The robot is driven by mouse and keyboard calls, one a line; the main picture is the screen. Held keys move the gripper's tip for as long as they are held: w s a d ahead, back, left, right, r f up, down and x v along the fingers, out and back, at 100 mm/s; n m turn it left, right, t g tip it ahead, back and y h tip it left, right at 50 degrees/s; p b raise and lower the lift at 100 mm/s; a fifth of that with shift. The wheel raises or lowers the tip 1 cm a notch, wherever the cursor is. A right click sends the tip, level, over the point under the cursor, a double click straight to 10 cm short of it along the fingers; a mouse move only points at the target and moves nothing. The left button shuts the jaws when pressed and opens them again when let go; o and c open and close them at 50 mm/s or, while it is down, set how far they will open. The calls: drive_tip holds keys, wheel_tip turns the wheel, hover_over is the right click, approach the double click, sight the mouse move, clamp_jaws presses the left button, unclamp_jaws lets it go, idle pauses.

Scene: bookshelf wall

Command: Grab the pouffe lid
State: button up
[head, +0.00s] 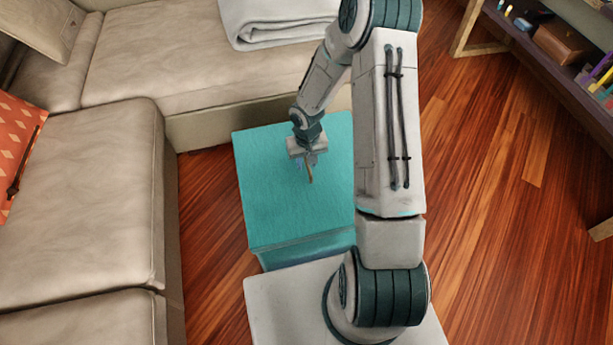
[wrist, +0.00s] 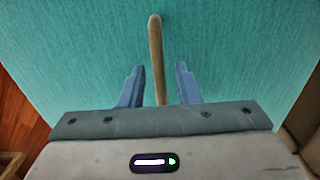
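The pouffe lid (head: 275,200) is a flat teal square top on the teal pouffe (head: 305,250), seen in the head view in front of the sofa. It fills most of the wrist view (wrist: 80,70). A thin tan strap or handle (wrist: 156,50) stands out from the lid; it also shows in the head view (head: 310,172). My gripper (wrist: 158,85) is over the lid with its two blue fingers apart, one on each side of the handle's near end. I see gaps between the handle and both fingers. Whether the fingertips touch the lid cannot be told.
A beige sofa (head: 110,190) runs along the left and the back, close to the pouffe. A folded white blanket (head: 275,22) lies on its back seat. A dark shelf (head: 560,50) with small items stands at the upper right. Wooden floor (head: 480,220) is clear on the right.

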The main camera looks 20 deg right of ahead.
drive_tip(key=shift+f, duration=0.65)
clamp_jaws()
drive_tip(key=shift+r, duration=0.15)
idle(0.7)
